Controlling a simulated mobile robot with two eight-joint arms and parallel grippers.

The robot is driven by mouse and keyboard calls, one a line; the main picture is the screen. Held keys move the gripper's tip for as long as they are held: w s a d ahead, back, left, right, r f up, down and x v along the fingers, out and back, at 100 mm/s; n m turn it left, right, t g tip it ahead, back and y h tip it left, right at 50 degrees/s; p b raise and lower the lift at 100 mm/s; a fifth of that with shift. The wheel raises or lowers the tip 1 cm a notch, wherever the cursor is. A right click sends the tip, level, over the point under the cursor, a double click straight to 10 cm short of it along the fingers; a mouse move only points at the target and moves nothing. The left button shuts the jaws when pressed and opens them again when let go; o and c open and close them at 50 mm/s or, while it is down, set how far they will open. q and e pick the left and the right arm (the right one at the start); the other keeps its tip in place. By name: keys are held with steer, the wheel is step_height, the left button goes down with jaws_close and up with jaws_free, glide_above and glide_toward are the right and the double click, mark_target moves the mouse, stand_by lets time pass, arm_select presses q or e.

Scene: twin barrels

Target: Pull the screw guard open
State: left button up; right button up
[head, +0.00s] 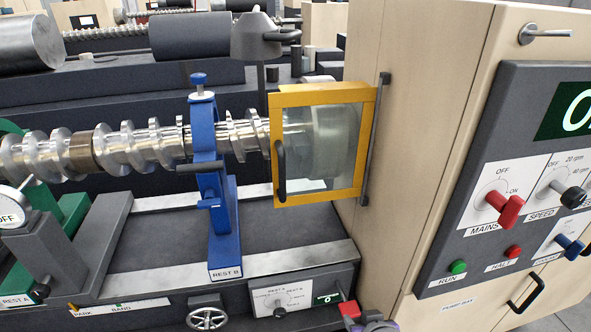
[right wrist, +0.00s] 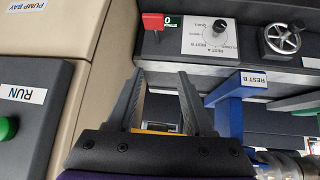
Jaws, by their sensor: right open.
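The screw guard (head: 367,150) is a yellow frame with a clear pane, standing in front of the right end of the shiny screw (head: 130,147). It has a black upright handle (head: 281,168) on its left side and a dark upright rod (head: 376,140) at its right edge, by the beige cabinet. My right gripper (head: 372,322) shows only partly at the bottom of the head view, below and apart from the guard. In the right wrist view its two fingers (right wrist: 162,85) are spread with nothing held. A small yellow strip shows behind them. My left gripper is not in view.
The beige cabinet (head: 425,130) with its control panel (head: 520,170) stands close on the right. The blue rest (head: 222,205) stands left of the guard. A red lever (head: 349,309) and a handwheel (head: 207,319) stick out from the bed's front.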

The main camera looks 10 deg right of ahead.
steer(key=w+a+r+t+b, duration=0.1)
steer(key=w+a+r+t, duration=0.1)
steer(key=w+r+t, duration=0.55)
steer(key=n+t+y+b, duration=0.1)
steer(key=n+t+y, duration=0.1)
steer(key=n+y, duration=0.3)
glide_toward(284, 177)
steer(key=m, duration=0.1)
steer(key=shift+g+y, duration=0.25)
steer(key=shift+y, duration=0.05)
steer(key=p+x, duration=0.1)
steer(key=x, duration=1)
steer(key=shift+d+r, duration=0.15)
steer(key=shift+r, duration=0.05)
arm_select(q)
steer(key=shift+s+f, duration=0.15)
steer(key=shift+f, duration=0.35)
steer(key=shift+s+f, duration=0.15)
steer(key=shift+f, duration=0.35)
arm_select(e)
jaws_close()
